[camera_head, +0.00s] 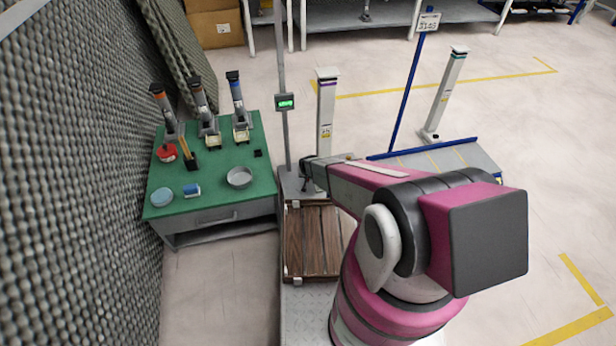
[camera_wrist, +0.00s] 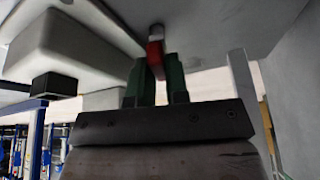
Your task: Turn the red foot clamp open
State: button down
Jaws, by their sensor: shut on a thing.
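The red foot clamp (camera_wrist: 155,54) shows in the wrist view as a small red block with a pale end, just under a grey surface. My gripper (camera_wrist: 155,78), with its green fingers, is shut on it, one finger on either side. Much of the clamp is hidden between the fingers. In the head view my pink arm reaches to the foot of a grey pole, and the clamp cannot be made out there.
A wooden pallet (camera_head: 315,258) lies on a metal platform beside my base. A green workbench (camera_head: 210,180) with several instruments and dishes stands at left, against a foam wall (camera_head: 75,190). A white column (camera_head: 326,110) stands behind my arm. Open floor (camera_head: 560,180) lies at right.

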jog(key=shift+n+y, duration=0.6)
jog(key=shift+n, duration=0.8)
jog(key=c, duration=1.1)
grip_release()
jog(key=shift+r, duration=0.1)
jog(key=v, duration=1)
jog(key=shift+s+r, duration=0.2)
jog(key=shift+r, duration=0.1)
